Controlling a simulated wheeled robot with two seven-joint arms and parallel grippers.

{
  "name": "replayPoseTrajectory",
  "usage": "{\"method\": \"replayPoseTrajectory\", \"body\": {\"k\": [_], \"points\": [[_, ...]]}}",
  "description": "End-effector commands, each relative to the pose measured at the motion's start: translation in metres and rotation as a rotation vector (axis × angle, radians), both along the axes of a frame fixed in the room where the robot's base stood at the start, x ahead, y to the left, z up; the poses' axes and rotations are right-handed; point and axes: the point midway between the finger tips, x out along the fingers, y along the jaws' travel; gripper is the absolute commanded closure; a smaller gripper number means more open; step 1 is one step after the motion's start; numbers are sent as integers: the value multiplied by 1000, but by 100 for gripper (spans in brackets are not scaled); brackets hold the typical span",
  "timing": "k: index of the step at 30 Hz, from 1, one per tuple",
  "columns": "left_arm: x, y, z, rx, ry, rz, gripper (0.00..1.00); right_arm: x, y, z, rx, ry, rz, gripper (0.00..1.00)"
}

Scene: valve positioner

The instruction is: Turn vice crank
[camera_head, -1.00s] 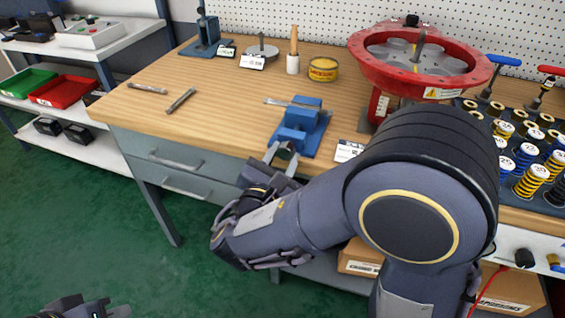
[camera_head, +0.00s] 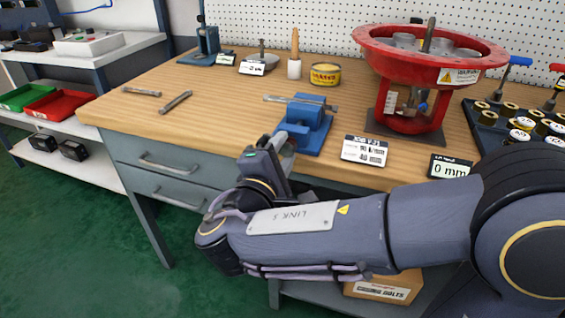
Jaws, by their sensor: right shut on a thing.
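The blue vice (camera_head: 306,124) stands at the front edge of the wooden workbench, with a metal rod lying across its top. My right gripper (camera_head: 284,150) is at the near end of the vice, at the bench's front edge. It is shut on the vice crank, which is mostly hidden by the gripper and wrist. My left gripper is not in view.
A red valve body (camera_head: 413,112) stands right of the vice. Two metal pieces (camera_head: 176,101) lie at left. The bench between them and the vice is clear.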

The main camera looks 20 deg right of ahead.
Motion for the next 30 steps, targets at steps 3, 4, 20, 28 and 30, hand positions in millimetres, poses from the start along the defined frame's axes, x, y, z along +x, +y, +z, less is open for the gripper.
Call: {"method": "replayPoseTrajectory", "body": {"k": [3, 4, 20, 28, 30], "points": [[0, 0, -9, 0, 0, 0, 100, 0, 0, -3, 37, -22, 1, 89], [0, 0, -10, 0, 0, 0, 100, 0, 0, -3, 45, -27, 1, 89], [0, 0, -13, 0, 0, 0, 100, 0, 0, -1, 76, -49, 0, 89], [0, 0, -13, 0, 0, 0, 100, 0, 0, -1, 75, -49, 1, 44], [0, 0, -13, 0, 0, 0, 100, 0, 0, 0, 75, -49, 1, 44]]}}
